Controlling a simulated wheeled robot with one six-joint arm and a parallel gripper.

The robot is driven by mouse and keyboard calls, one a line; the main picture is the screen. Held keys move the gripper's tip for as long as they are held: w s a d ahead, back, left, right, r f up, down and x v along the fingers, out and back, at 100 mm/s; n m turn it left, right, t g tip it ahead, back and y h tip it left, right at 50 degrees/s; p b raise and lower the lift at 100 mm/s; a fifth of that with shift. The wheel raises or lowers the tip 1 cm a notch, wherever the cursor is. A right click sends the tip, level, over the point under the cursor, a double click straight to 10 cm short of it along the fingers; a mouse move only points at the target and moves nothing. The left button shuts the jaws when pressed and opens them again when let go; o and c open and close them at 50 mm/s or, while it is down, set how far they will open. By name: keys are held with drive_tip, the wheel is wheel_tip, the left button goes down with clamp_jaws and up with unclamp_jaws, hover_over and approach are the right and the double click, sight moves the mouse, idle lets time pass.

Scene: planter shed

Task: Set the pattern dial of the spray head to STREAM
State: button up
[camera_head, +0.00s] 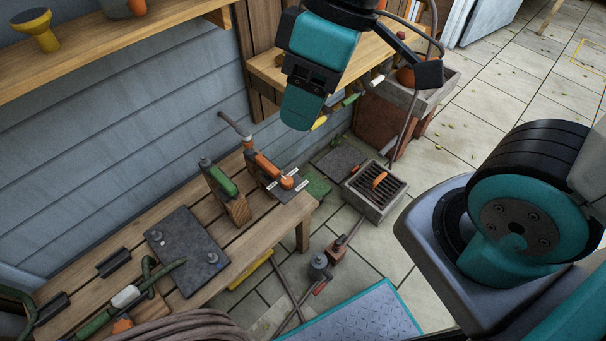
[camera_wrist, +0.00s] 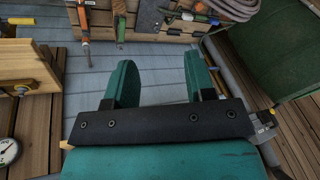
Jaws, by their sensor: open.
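The spray head, as far as I can tell, is the orange-and-dark fitting (camera_head: 266,164) near the right end of the wooden bench in the head view. An orange dial (camera_head: 287,182) sits at its front with small white label plates around it. The labels are too small to read, so the dial's setting cannot be told. My gripper (camera_head: 302,108) is above and apart from it. In the wrist view my gripper (camera_wrist: 158,68) is open, with nothing between its two teal fingers.
A green-handled tool on a wooden block (camera_head: 232,198) stands close left of the spray head. A dark plate (camera_head: 186,250) lies farther left on the bench. A grated box (camera_head: 375,190) stands on the floor to the right.

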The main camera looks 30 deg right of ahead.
drive_tip(key=w+d+f+n+h+b, duration=0.2)
drive_tip(key=w+f+n+b, duration=0.4)
drive_tip(key=w+f, duration=0.75)
drive_tip(key=n+h+b, duration=0.2)
drive_tip(key=n, duration=0.7)
approach(287, 180)
drive_tip(key=shift+n, duration=0.3)
wheel_tip(287, 180, down, 9)
drive_tip(key=shift+w+d+b, duration=0.1)
drive_tip(key=shift+b, duration=0.7)
drive_tip(key=shift+f, duration=0.5)
drive_tip(key=c, duration=0.7)
drive_tip(key=shift+o, duration=0.2)
